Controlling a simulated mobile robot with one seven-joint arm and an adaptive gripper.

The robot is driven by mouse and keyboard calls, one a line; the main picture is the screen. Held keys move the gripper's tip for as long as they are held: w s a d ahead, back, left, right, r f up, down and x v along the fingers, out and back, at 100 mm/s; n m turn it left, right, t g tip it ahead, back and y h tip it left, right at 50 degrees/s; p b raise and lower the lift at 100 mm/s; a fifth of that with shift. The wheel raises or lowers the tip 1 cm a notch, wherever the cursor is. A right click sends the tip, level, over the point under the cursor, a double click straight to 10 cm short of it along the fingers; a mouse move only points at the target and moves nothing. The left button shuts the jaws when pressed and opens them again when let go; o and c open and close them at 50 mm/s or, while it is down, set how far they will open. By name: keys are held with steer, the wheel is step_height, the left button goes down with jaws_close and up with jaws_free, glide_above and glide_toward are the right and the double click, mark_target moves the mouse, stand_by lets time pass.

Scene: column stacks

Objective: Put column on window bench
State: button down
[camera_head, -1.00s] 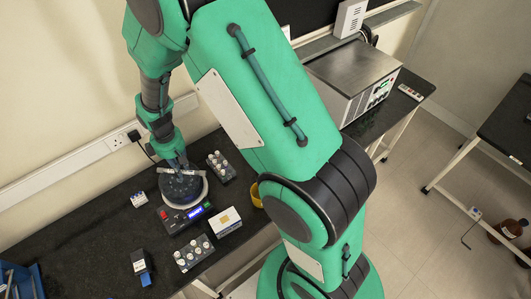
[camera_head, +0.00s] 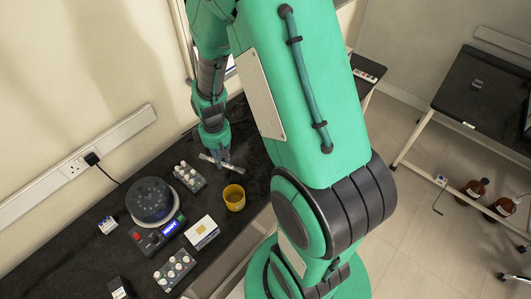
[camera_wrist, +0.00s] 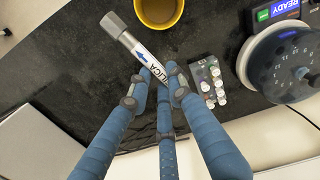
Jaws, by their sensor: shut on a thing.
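The column (camera_wrist: 143,57) is a pale tube with a grey cap and a label reading "SILICA" with a blue arrow. My gripper (camera_wrist: 162,80) is shut on it, with blue fingers around its lower part; the wrist view shows it tilted, the cap end sticking out. In the head view my gripper (camera_head: 216,150) holds the column (camera_head: 222,163) over the black bench (camera_head: 85,225) along the wall, near the yellow cup. Another black-topped bench (camera_head: 455,95) stands at the right, across the floor.
A yellow cup (camera_head: 234,204), a vial rack (camera_head: 190,177), a round dark device (camera_head: 150,200) with a lit display, a white box (camera_head: 202,232) and another vial rack (camera_head: 174,270) crowd the wall bench. Brown bottles (camera_head: 476,188) stand under the right bench, whose top is mostly clear.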

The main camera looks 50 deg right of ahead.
steer(key=s+d+m, duration=0.4)
steer(key=s+d, duration=0.5)
steer(key=s, duration=0.3)
step_height(320, 180, down, 12)
steer(key=shift+w+a+r+b, duration=0.1)
steer(key=shift+b, duration=0.3)
steer(key=shift+w, duration=0.1)
glide_above(252, 159)
steer(key=shift+f+b, duration=0.45)
steer(key=shift+f, duration=0.35)
steer(key=shift+f+b, duration=0.3)
steer(key=shift+f, duration=1.45)
steer(key=shift+f, duration=0.15)
